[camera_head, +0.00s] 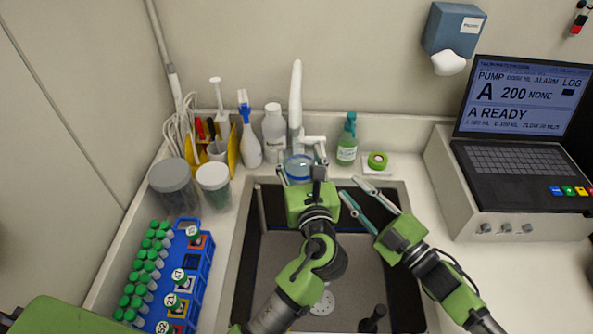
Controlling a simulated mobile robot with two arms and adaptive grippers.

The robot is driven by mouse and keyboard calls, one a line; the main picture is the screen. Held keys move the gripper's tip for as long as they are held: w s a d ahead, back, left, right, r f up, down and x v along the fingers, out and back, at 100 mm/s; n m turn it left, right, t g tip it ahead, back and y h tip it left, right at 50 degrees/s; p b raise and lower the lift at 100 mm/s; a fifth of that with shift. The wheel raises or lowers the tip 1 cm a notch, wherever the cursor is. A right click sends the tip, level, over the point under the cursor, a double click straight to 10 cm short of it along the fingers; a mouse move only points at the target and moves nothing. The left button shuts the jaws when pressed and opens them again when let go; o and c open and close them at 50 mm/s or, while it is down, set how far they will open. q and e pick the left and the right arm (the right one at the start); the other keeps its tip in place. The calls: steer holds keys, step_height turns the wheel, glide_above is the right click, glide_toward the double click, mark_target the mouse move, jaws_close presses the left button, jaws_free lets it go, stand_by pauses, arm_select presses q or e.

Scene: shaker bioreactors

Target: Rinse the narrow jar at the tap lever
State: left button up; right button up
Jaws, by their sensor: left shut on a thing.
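A clear jar with a blue tint (298,164) is at the back edge of the sink, just in front of the white tap (296,95). My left gripper (301,175) is shut on this jar, with a finger on either side of it. The gripper hides the jar's lower part, so I cannot tell its full shape. The white tap lever (314,140) sticks out to the right at the tap's base, close behind the jar. My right gripper (350,187) is open and empty over the right back part of the sink.
The sink (352,275) has a drain and a dark upright knob at its front. Left stand lidded jars (174,186), a blue tube rack (198,270) and bottles (274,133). A green soap bottle (347,142) and green tape (377,160) stand right; a laptop-topped device (500,180) is farther right.

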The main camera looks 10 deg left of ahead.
mark_target(323, 150)
steer(key=w+a, duration=0.3)
steer(key=w+a+m+h, duration=0.1)
steer(key=w+a, duration=0.2)
steer(key=w+a+h, duration=0.1)
steer(key=w+a, duration=0.2)
steer(key=shift+w+a+r+m+t, duration=0.15)
steer(key=shift+r+m+t, duration=0.15)
steer(key=shift+t, duration=0.1)
jaws_close()
